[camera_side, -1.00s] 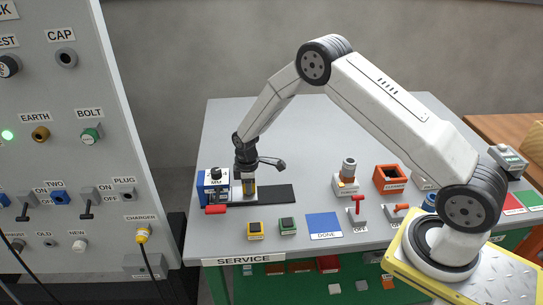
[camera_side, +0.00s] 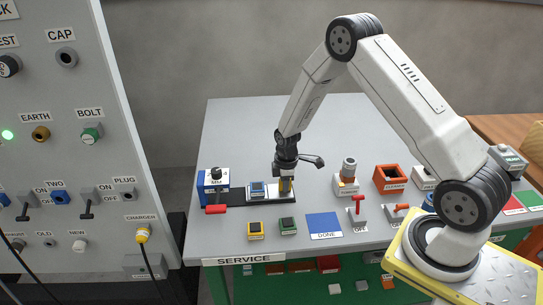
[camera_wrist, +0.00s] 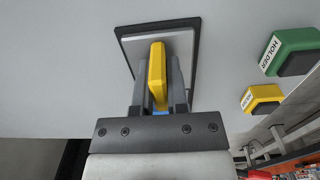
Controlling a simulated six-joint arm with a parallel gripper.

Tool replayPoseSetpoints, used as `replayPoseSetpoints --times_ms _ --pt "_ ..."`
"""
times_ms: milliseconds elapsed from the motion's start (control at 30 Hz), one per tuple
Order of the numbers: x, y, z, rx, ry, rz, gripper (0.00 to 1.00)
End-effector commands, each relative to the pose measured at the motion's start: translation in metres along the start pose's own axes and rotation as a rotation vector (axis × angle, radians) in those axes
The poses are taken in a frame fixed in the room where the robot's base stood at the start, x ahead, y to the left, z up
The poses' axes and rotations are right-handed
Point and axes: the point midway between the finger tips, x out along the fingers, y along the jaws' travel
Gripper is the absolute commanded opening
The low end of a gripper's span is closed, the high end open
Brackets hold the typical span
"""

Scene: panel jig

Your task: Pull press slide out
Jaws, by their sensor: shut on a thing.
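The press (camera_side: 213,182) is a blue block with a dark top knob and a red handle in front, at the left of the table. A black track (camera_side: 238,198) runs right from it. The light slide plate (camera_side: 271,197) is at the right end of the track, clear of the press, with a small blue-grey part (camera_side: 257,189) on it. My gripper (camera_side: 286,186) is shut on the slide's yellow handle. In the wrist view, my gripper's fingers (camera_wrist: 158,84) stand either side of the yellow handle (camera_wrist: 157,65), above the slide plate (camera_wrist: 184,42).
Yellow (camera_side: 255,229) and green (camera_side: 288,225) holders and a blue DONE mat (camera_side: 323,225) lie in front of the track. A tumbler-like fixture (camera_side: 346,181) and a red-handled lever (camera_side: 357,212) stand to the right. The table behind is clear.

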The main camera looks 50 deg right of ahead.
Motion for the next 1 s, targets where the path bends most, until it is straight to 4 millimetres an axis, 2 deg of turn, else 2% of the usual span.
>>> replayPoseSetpoints --times_ms 133,167,200,267,667,1000 --pt "0.000 0.001 0.005 0.002 -0.006 -0.004 0.00" --pt "0.000 0.001 0.005 0.002 -0.006 -0.004 0.21" --pt "0.000 0.001 0.005 0.003 -0.006 -0.004 0.34" --pt "0.000 0.001 0.005 0.002 -0.006 -0.004 0.53" --pt "-0.001 0.000 0.003 0.002 -0.004 -0.003 0.53" --pt "-0.025 0.001 0.003 0.002 -0.003 -0.001 0.53"
